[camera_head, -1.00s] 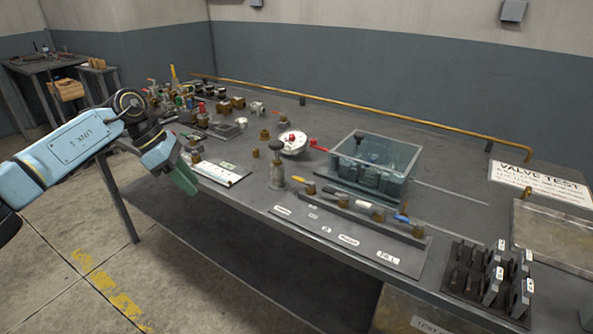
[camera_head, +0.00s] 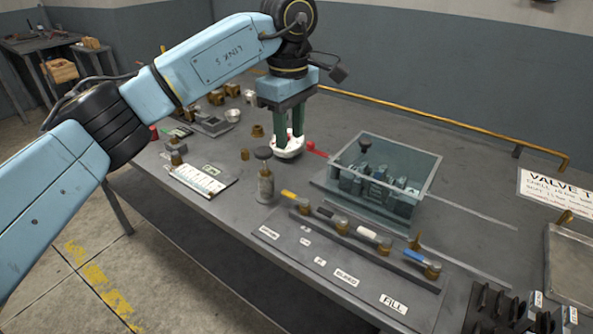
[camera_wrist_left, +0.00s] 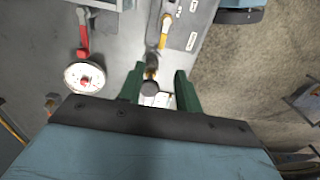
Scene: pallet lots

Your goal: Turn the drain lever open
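A row of small levers on brass bodies stands behind a labelled plate (camera_head: 330,285): a yellow lever (camera_head: 289,195), a black lever (camera_head: 325,212), a white lever (camera_head: 367,235) and a blue lever (camera_head: 415,256). Only the FILL label reads clearly, so I cannot tell which lever is the drain one. My left gripper (camera_head: 290,136) is open, fingers down, by the white round dial, behind the lever row. In the left wrist view its fingers (camera_wrist_left: 158,88) are apart with nothing gripped; the yellow lever (camera_wrist_left: 164,32) shows beyond them. My right gripper is not in view.
A grey cylinder with a dark top (camera_head: 264,180) stands left of the levers. A clear-walled tank (camera_head: 425,205) stands behind the levers. A brass rail (camera_head: 430,117) runs along the back.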

